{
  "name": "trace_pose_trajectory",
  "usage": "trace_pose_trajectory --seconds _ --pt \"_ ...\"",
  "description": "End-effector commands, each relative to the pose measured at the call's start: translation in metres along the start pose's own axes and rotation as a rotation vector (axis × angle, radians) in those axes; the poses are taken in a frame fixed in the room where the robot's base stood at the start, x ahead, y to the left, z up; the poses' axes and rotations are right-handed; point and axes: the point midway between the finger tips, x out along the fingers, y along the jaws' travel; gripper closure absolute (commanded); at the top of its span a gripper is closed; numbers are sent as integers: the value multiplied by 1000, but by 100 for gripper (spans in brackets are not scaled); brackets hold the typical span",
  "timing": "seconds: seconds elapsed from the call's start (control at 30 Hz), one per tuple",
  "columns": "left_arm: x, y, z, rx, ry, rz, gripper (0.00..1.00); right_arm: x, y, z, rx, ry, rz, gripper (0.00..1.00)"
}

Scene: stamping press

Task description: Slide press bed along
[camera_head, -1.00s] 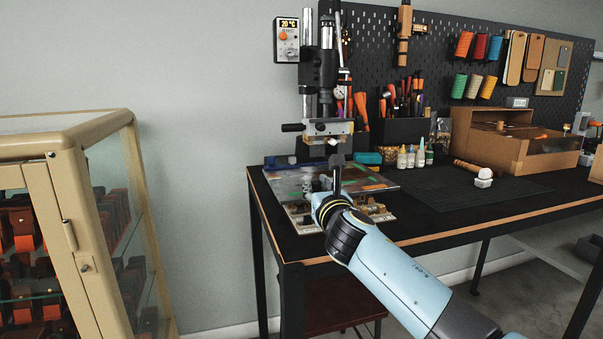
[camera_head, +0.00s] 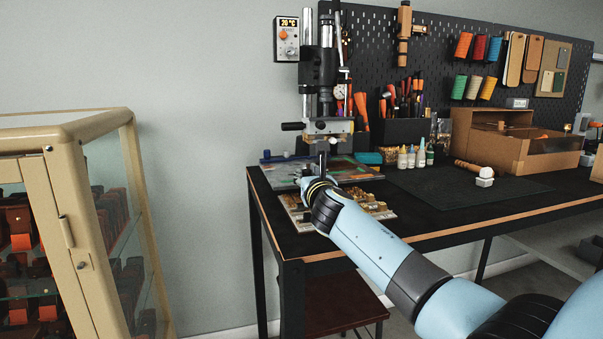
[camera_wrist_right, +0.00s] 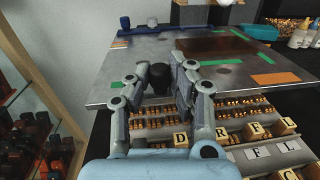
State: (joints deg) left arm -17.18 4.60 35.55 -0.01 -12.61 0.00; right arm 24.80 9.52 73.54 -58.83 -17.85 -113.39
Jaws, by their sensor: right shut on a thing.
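The press bed (camera_head: 350,172) is a flat metal plate with green and orange tape marks, lying on the bench below the stamping press (camera_head: 322,80). It also shows in the right wrist view (camera_wrist_right: 120,73), its near edge in front of the fingers. My right gripper (camera_head: 322,160) is at the near edge of the plate, mostly hidden behind its own wrist in the head view. In the right wrist view its fingers (camera_wrist_right: 160,80) are shut around a dark round knob (camera_wrist_right: 188,66) at the plate's near edge. My left gripper is not in view.
A rack of brass letter stamps (camera_head: 372,205) with lettered wooden blocks (camera_wrist_right: 284,127) lies just in front of the plate. A dark mat (camera_head: 450,186) and small bottles (camera_head: 411,158) are to the right. A glass cabinet (camera_head: 75,220) stands at the left.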

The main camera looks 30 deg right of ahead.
Motion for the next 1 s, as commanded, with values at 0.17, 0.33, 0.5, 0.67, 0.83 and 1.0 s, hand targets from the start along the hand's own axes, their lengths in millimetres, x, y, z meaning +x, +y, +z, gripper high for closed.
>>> trace_pose_trajectory --seconds 0.17,0.33,0.5,0.67,0.83,1.0 --pt "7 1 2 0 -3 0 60 13 2 -2 2 0 1 100" --pt "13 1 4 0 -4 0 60 25 3 -2 2 1 1 100" --pt "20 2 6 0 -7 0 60 37 4 -3 1 1 1 100" --pt "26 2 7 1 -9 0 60 47 5 -3 2 1 1 100" --pt "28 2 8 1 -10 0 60 53 6 -2 1 2 2 100" --pt "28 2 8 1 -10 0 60 53 6 -1 1 2 1 65"
